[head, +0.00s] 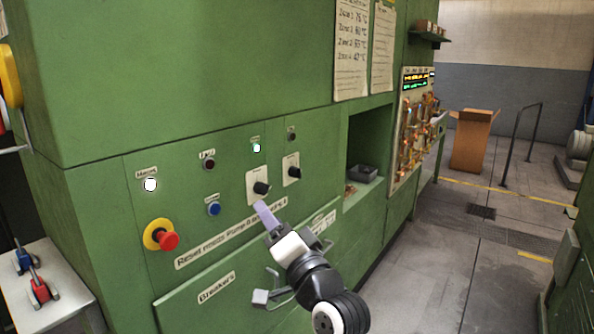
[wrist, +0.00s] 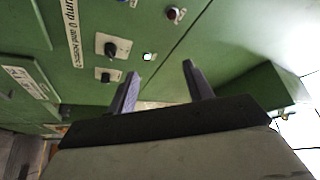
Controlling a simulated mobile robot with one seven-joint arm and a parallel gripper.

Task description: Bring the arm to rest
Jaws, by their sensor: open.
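My gripper (head: 267,214) is in front of the green machine's control panel, just below two black rotary knobs. In the wrist view its two purple-grey fingers (wrist: 158,88) stand apart with nothing between them. The arm (head: 312,275) reaches up from the bottom of the head view. The left knob (head: 261,188) and the right knob (head: 293,171) are close above the fingertips. I cannot tell from the head view whether a finger touches the panel. The wrist view shows the panel tilted, with a lit white-green lamp (wrist: 147,57) beyond the fingers.
A red emergency button (head: 168,241) on a yellow base juts out at the panel's left. A grey table (head: 50,285) with red and blue levers stands at the lower left. A cardboard box (head: 472,140) and a railing (head: 525,125) stand at the back right. The floor (head: 430,260) right of the arm is clear.

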